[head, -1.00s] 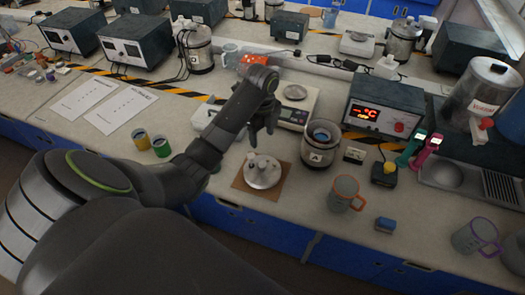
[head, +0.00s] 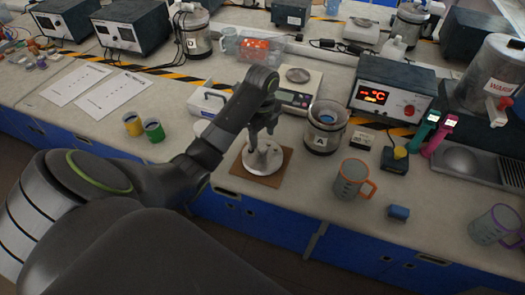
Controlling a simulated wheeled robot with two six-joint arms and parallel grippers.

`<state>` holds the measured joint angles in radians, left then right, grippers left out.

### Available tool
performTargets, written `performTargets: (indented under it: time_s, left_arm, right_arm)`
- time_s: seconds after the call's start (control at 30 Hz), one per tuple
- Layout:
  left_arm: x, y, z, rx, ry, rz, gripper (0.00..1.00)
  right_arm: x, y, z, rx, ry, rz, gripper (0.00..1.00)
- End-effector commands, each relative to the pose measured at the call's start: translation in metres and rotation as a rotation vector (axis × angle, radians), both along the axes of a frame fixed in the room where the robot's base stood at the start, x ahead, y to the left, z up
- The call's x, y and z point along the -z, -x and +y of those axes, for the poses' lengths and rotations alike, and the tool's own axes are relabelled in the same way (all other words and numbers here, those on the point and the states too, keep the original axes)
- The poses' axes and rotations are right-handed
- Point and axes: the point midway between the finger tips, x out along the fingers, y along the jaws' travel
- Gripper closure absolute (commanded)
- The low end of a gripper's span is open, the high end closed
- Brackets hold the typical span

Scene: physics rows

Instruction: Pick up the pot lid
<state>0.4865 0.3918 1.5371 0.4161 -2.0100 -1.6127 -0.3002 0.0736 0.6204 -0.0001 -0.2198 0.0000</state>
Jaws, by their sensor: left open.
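The pot lid (head: 260,161) is a round light-grey metal disc with a small upright part on top. It lies on a brown square mat (head: 247,177) near the front edge of the bench. My left gripper (head: 261,142) is open and points down over the lid, with its fingertips close to the lid's top. I cannot tell whether the fingers touch it, and they partly cover the lid's middle. The pot marked A (head: 323,140) stands to the right, open at the top. My right gripper does not show.
A grey-orange mug (head: 350,179) and a blue block (head: 398,213) stand to the right. A scale (head: 295,97) is behind the lid. Yellow (head: 132,124) and green (head: 154,131) cups stand left. A heater box with a red display (head: 390,95) is at the back right.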

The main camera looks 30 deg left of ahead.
Motion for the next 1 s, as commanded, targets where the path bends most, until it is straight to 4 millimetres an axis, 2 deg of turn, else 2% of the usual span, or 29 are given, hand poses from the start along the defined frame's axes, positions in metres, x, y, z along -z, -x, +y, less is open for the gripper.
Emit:
performTargets:
  time_s: [0.27, 0.43, 0.67, 1.0]
  left_arm:
    - [0.031, 0.0, -0.001, 0.0, 0.0, 0.0, 0.46]
    - [0.046, 0.001, -0.001, 0.0, 0.001, 0.002, 0.46]
    - [0.048, 0.0, -0.001, 0.001, 0.0, 0.0, 0.47]
    - [0.048, 0.0, -0.001, 0.0, -0.001, 0.0, 0.92]
  right_arm:
    - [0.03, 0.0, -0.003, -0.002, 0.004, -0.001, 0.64]
    - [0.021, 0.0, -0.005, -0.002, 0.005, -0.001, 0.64]
    - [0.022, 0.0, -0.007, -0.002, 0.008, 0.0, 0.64]
    - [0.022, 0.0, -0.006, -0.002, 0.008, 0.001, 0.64]
